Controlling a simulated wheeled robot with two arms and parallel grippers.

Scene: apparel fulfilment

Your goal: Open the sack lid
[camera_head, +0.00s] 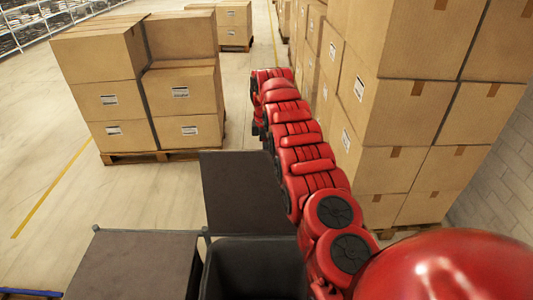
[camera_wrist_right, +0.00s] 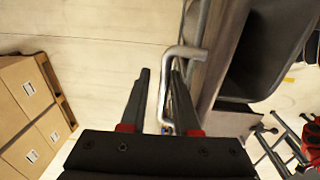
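In the head view a dark sack or bin (camera_head: 255,270) stands at the bottom centre, with part of its dark interior showing. A flat dark panel (camera_head: 240,190), which looks like a lid, lies beyond it, and another dark panel (camera_head: 135,262) lies to its left. My right arm reaches forward past the far panel. In the right wrist view my right gripper (camera_wrist_right: 160,78) is open, its two black fingers apart. A bent grey metal bar (camera_wrist_right: 184,53) shows between and beyond the fingertips; contact cannot be told. My left gripper is not in view.
Stacked cartons (camera_head: 410,100) stand close along the right side of my right arm. More cartons on a pallet (camera_head: 180,100) stand at the left. Bare floor (camera_head: 50,150) with a yellow line lies on the left.

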